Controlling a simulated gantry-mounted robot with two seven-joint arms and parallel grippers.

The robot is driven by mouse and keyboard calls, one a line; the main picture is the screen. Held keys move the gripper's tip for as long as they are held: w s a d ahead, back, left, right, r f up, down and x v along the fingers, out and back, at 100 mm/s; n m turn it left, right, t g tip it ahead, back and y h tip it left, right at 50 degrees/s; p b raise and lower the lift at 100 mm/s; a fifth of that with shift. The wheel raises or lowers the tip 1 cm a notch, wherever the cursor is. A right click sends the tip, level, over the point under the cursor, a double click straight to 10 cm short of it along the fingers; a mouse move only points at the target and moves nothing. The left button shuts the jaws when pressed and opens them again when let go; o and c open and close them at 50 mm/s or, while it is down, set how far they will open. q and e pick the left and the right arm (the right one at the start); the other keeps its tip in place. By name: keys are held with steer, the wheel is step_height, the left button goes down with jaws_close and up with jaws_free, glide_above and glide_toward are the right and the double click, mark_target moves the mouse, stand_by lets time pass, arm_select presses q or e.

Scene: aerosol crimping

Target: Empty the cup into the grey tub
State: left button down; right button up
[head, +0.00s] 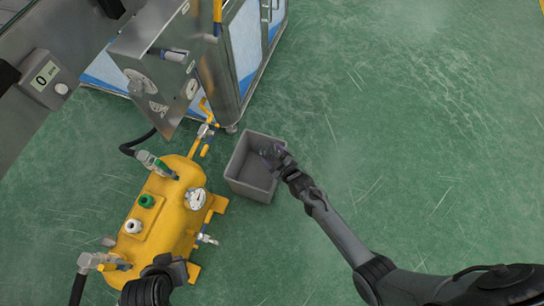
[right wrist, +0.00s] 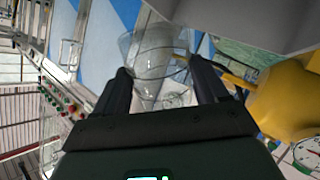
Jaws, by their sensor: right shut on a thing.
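The clear, see-through cup (right wrist: 153,48) is between the two fingers of my right gripper (right wrist: 160,88) in the right wrist view. The gripper is shut on it. In the head view the cup (head: 267,149) is a faint shape at the tip of my right gripper (head: 274,155), over the grey tub (head: 239,157). The tub is open-topped and stands on the floor. I cannot tell the cup's tilt or what is in it. My left gripper (head: 172,268) is dark, at the lower left of the head view; its jaws are not clear.
A yellow tank (head: 165,215) with a gauge and valves stands left of the tub. A steel machine cabinet (head: 160,55) is behind it. A small display box (head: 45,80) is at the far left. The green floor (head: 420,130) to the right is clear.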

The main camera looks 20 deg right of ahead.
mark_target(271, 160)
steer(key=f+m+t+y+b, duration=0.1)
steer(key=b, duration=0.2)
steer(key=a+f+m+t+b, duration=0.1)
steer(key=m+b, duration=0.1)
steer(key=b, duration=0.1)
steer(key=f+m+t+y+b, duration=0.1)
steer(key=m+b, duration=0.1)
steer(key=shift+w+a+t+y+b, duration=0.25)
steer(key=shift+t+y+b, duration=0.05)
steer(key=shift+b, duration=0.1)
step_height(271, 160, up, 4)
steer(key=p, duration=0.3)
steer(key=shift+f, duration=0.25)
steer(key=shift+r+p, duration=0.5)
steer(key=shift+p, duration=0.3)
steer(key=shift+r, duration=0.15)
